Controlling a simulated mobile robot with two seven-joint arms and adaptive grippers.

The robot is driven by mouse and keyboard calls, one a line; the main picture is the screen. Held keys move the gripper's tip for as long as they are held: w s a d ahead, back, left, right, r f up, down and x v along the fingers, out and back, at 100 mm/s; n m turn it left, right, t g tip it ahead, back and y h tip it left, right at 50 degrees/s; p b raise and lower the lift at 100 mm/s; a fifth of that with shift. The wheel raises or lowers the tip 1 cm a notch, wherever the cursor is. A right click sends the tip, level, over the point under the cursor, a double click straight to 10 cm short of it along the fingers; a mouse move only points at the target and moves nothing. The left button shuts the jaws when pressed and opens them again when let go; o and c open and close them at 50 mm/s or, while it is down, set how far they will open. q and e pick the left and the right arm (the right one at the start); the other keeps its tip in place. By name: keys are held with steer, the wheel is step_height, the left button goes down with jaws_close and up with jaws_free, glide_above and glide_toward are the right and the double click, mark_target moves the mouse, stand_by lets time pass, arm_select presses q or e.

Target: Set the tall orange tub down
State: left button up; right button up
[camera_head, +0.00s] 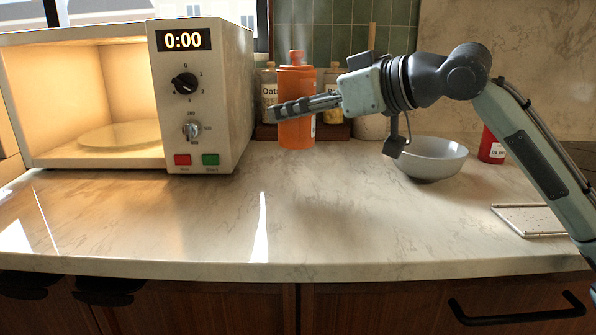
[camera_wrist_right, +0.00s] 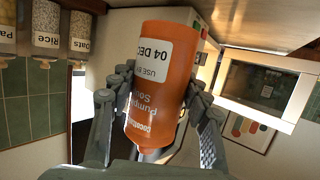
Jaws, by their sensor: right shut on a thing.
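The tall orange tub (camera_head: 296,135) is upright in the middle of the head view, to the right of the microwave. My right gripper (camera_head: 292,107) reaches in from the right and is shut around the tub's body. In the right wrist view, the tub (camera_wrist_right: 168,45) with its white label sits between the two fingers of this gripper (camera_wrist_right: 160,88); the picture is upside down there. The tub's base shows just in front of the jar rack; I cannot tell whether it touches the counter. My left gripper is not in view.
An open, lit microwave (camera_head: 200,130) stands at the left. Behind the tub is a dark rack (camera_head: 333,131) with labelled jars. A grey bowl (camera_head: 430,162), a red can (camera_head: 491,146) and a flat pale rack (camera_head: 530,220) are at the right. The counter's (camera_head: 330,215) front middle is clear.

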mark_target(310, 136)
steer(key=f, duration=0.3)
steer(key=shift+s+f, duration=0.15)
steer(key=shift+s, duration=0.05)
steer(key=shift+f, duration=0.65)
step_height(310, 136, down, 3)
steer(key=shift+f+b, duration=0.15)
steer(key=shift+b, duration=0.2)
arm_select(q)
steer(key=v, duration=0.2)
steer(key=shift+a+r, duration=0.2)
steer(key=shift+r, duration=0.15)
arm_select(e)
steer(key=shift+f, duration=0.15)
steer(key=o, duration=1.1)
steer(key=shift+f, duration=0.1)
steer(key=shift+c, duration=0.2)
steer(key=o, duration=0.3)
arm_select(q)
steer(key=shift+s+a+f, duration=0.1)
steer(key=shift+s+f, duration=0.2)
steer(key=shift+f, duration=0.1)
